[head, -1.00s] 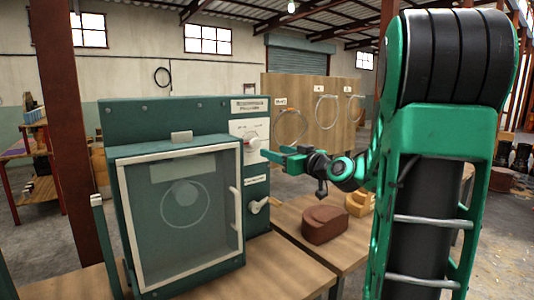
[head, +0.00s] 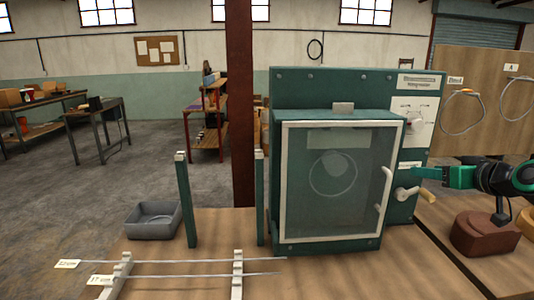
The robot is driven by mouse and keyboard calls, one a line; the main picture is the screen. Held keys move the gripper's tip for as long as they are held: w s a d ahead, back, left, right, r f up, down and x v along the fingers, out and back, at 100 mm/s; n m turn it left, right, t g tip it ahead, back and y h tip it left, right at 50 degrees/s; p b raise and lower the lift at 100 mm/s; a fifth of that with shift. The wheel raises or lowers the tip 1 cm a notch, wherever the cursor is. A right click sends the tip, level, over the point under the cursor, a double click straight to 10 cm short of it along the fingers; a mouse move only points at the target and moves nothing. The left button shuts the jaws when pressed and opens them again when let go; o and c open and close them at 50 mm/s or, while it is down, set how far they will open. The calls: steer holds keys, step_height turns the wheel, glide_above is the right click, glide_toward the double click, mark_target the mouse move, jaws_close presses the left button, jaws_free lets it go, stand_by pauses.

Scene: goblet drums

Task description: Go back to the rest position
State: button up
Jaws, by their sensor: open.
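My gripper (head: 420,174) is at the right of the head view, in front of the right side panel of a green machine (head: 275,92). Its green fingers point left, below the machine's dial (head: 414,121) and above a pale lever handle (head: 407,194). The jaws are open, and I see nothing between them. Whether the fingertips touch the panel, I cannot tell. Most of my arm is cut off by the right edge.
The machine's glazed door (head: 338,213) is shut. Two green posts (head: 187,205) and rods on white racks (head: 238,277) stand on the left of the wooden bench, with a grey bin (head: 153,219) behind. A brown block (head: 484,235) sits below my arm.

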steer(key=s+a+f+m+g, duration=0.25)
steer(key=s+f+g, duration=0.35)
steer(key=s+f, duration=0.45)
steer(key=s+a+f+m+g, duration=0.1)
steer(key=s+g, duration=0.3)
steer(key=s, duration=0.7)
steer(key=s+a+f+m+g+h, duration=0.1)
steer(key=s+f+m+g, duration=0.2)
steer(key=s, duration=0.8)
steer(key=shift+a+f+m+g, duration=0.2)
steer(key=shift+m+g, duration=0.15)
steer(key=shift+g, duration=0.25)
steer(key=shift+w, duration=0.1)
steer(key=shift+w+f, duration=0.25)
steer(key=shift+w, duration=0.35)
